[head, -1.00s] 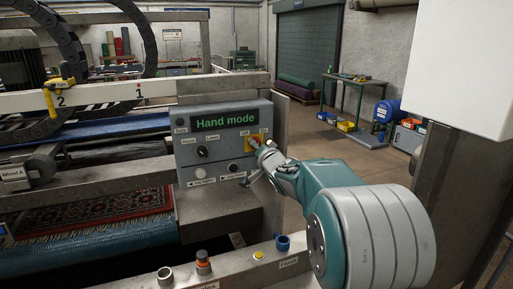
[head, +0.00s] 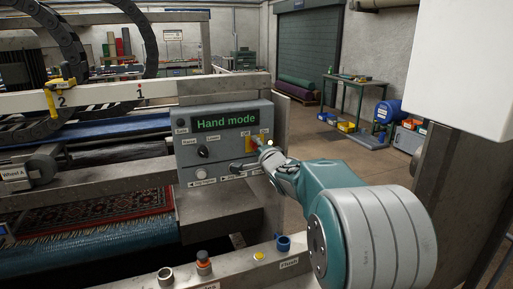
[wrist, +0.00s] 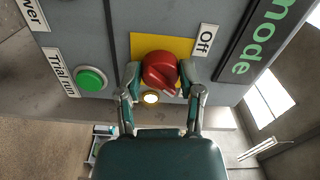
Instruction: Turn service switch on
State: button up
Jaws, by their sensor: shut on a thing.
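The service switch is a red rotary knob (wrist: 160,68) on a yellow plate (wrist: 142,42) in the wrist view, with an "Off" label (wrist: 206,40) beside it. My gripper (wrist: 160,72) has one finger on each side of the knob and is shut on it. A ridge on the knob points to the lower right of the wrist view. A small lit round lamp (wrist: 151,98) glows beside the knob. In the head view my gripper (head: 266,151) is at the right side of the control panel (head: 222,164) and hides part of the switch.
The panel display (head: 224,121) reads "Hand mode". A green "Trial run" button (wrist: 91,79) is near the left finger. A black Raise/Lower knob (head: 203,152) and a white button (head: 200,173) are on the panel. A rail with several buttons runs below (head: 225,270).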

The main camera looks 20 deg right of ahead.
jog(key=shift+f, duration=0.15)
jog(key=o, duration=1.1)
jog(key=shift+d, duration=0.1)
jog(key=shift+o, duration=0.2)
jog(key=s, duration=1.2)
